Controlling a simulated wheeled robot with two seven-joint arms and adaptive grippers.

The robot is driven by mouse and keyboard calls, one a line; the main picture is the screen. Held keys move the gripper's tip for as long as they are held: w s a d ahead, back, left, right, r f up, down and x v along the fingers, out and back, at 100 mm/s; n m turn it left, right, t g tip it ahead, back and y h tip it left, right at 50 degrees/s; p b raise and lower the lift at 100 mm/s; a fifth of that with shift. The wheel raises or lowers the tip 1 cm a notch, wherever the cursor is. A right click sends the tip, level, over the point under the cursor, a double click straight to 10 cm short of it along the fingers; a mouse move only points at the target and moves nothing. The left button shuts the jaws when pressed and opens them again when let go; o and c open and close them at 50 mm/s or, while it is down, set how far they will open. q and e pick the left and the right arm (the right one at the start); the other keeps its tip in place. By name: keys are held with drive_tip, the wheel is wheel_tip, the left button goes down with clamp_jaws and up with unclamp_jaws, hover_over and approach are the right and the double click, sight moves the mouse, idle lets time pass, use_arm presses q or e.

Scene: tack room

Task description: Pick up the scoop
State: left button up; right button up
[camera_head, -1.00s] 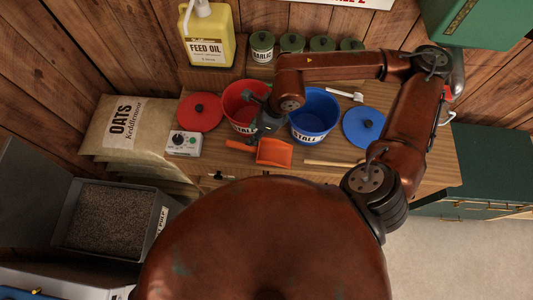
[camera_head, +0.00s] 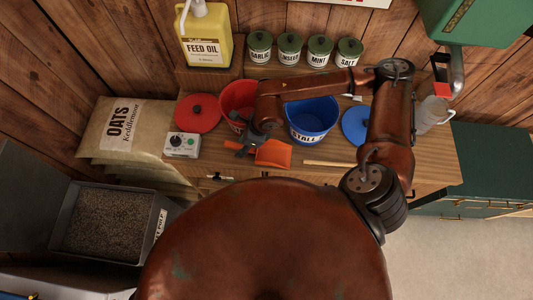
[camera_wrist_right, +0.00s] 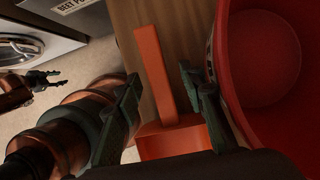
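The orange scoop (camera_head: 273,153) lies on the wooden counter in front of the two buckets, its handle pointing left in the head view. My right gripper (camera_head: 242,150) is low at the handle end. In the right wrist view the scoop's handle (camera_wrist_right: 153,70) runs between the spread fingers of my right gripper (camera_wrist_right: 160,82), with gaps visible on both sides. Its bowl is partly hidden at the bottom of that view. My left gripper (camera_wrist_right: 45,78) shows small at the left of the wrist view, with fingers apart and empty.
The red bucket (camera_wrist_right: 228,75) stands close beside my right gripper. The blue bucket (camera_head: 312,117) is right of it. A white dial box (camera_head: 182,145) sits left of the handle, and a wooden stick (camera_head: 330,163) lies to the right. Red (camera_head: 197,113) and blue lids (camera_head: 356,125) flank the buckets.

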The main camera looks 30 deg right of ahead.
drive_tip(key=shift+a+f, duration=0.15)
drive_tip(key=shift+f, duration=0.3)
drive_tip(key=shift+c, duration=0.7)
clamp_jaws()
